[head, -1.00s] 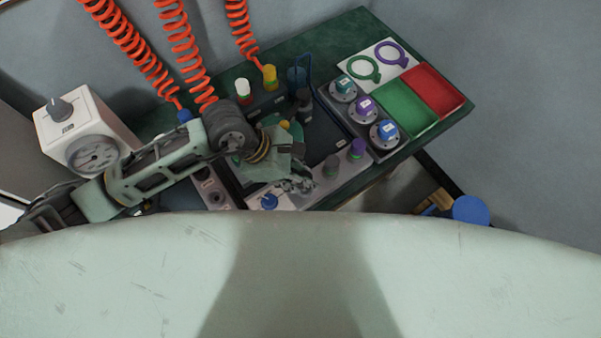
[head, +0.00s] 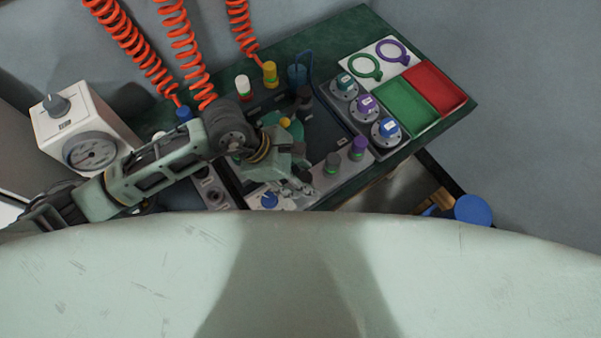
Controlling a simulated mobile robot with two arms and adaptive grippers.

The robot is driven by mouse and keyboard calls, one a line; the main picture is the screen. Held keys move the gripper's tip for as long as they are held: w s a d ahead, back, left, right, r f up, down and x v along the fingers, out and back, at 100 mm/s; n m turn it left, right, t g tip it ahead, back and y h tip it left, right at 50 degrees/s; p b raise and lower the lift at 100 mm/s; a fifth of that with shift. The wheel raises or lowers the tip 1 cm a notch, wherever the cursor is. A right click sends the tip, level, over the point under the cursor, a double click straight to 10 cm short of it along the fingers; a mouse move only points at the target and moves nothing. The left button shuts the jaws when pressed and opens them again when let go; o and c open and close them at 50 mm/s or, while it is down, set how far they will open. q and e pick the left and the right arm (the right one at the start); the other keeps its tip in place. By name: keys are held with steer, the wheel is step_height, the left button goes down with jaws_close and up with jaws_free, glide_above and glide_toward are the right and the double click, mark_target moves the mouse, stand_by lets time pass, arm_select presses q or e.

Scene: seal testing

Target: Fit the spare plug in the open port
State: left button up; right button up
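My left gripper (head: 298,190) points down over the front strip (head: 312,182) of the bench fixture; its fingers are small and dark, and I cannot tell whether they hold anything. To its right on the strip stand a grey plug with a green base (head: 332,163) and a purple plug (head: 358,146). A blue knob-like piece (head: 269,200) is to its left. A teal part (head: 294,128) shows behind the wrist, near a yellow-topped piece (head: 285,122). I cannot make out the open port or single out the spare plug. My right gripper is out of view.
Three capped round units (head: 365,105) stand right of the fixture, beside a green tray (head: 404,107) and a red tray (head: 436,88). White-topped (head: 243,88) and yellow (head: 270,75) pieces stand behind. A gauge box (head: 75,125) is at left; orange coiled hoses (head: 185,60) hang behind.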

arm_select(q)
steer(key=shift+a, duration=0.1)
steer(key=v, duration=0.8)
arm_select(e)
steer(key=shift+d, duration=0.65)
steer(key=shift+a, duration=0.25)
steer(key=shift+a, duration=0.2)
